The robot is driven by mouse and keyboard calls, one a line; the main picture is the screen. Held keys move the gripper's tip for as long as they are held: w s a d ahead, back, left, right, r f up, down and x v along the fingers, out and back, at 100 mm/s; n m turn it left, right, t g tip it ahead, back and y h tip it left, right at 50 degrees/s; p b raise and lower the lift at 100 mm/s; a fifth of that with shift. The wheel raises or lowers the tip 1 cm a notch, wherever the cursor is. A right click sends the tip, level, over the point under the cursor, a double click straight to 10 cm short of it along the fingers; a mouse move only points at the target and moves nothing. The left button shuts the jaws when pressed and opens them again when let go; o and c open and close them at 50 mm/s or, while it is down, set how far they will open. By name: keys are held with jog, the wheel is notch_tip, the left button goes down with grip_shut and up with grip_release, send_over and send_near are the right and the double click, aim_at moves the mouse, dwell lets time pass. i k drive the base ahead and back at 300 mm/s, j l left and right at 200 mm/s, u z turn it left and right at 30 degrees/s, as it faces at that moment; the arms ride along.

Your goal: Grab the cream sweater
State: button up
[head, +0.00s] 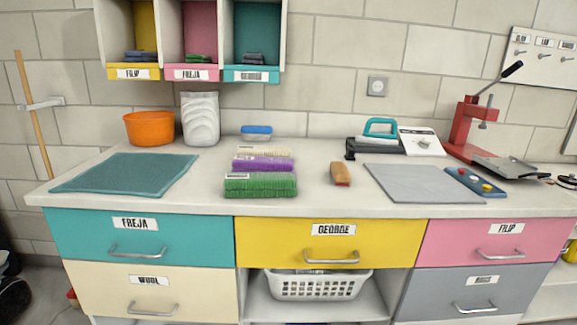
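A folded cream knit piece (262,151), which looks like the cream sweater, lies on the white counter (310,180) near its middle. It is the farthest in a row of three folded knit pieces. A purple one (263,164) lies just in front of it and hides part of its near side. A green one (260,185) lies nearest the front edge. My gripper is not in view.
An orange bowl (150,128), a white container (200,119) and a blue-topped box (256,132) stand behind. A teal mat (125,173) lies left. A wooden brush (340,174), grey mat (423,183) and red press (466,125) are right. Cubbies (190,72) hang above the counter's left.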

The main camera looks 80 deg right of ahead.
aim_at(279, 150)
jog(key=z, duration=2)
